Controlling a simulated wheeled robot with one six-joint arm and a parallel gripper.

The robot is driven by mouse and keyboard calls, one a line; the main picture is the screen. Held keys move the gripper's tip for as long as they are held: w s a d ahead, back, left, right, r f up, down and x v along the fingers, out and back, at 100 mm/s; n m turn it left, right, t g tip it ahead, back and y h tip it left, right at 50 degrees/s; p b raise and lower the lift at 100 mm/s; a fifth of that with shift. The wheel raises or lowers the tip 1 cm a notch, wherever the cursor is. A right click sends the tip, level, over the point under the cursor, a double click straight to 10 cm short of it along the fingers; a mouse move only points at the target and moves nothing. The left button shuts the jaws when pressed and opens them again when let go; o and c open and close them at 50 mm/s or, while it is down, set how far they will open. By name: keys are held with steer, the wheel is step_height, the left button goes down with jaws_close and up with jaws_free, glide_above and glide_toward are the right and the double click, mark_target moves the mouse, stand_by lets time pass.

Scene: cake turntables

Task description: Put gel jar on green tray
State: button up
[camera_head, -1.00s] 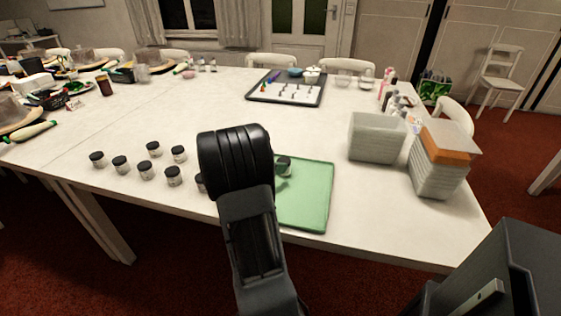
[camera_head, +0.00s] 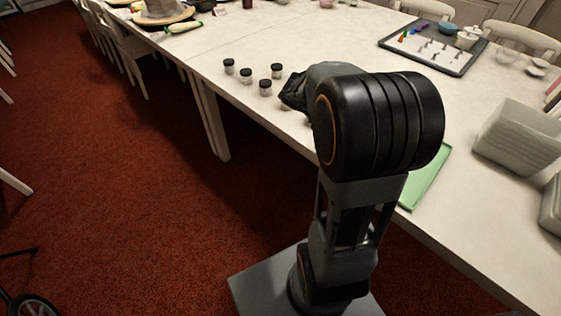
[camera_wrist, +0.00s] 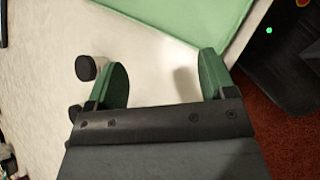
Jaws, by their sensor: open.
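Several small gel jars with black lids stand on the white table in the head view, such as one jar (camera_head: 229,67) at the left end and another jar (camera_head: 265,88) nearer my arm. The green tray (camera_head: 430,178) lies at the table's front edge, mostly hidden behind my arm; its corner also shows at the top of the wrist view (camera_wrist: 190,14). My gripper (camera_wrist: 163,78) is open, with bare table and a shadow between its green fingers. One jar (camera_wrist: 87,68) stands just outside the left finger. Another is partly hidden below it.
A grey tray (camera_head: 432,47) with small pieces lies further back, beside bowls. Stacked pale containers (camera_head: 518,137) stand at the right. The table's front edge (camera_head: 218,98) runs close to the jars, with red carpet below.

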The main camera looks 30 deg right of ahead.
steer(key=s+a+m+t+y, duration=0.2)
steer(key=a+m+t+y, duration=0.1)
steer(key=a, duration=0.8)
steer(key=s+a+m+t+y, duration=0.2)
steer(key=a+m+y, duration=0.3)
steer(key=a, duration=0.7)
steer(key=shift+s+f+m+t+y, duration=0.25)
steer(key=shift+m+t+y, duration=0.15)
steer(key=shift+m+t, duration=0.2)
steer(key=shift+d, duration=0.1)
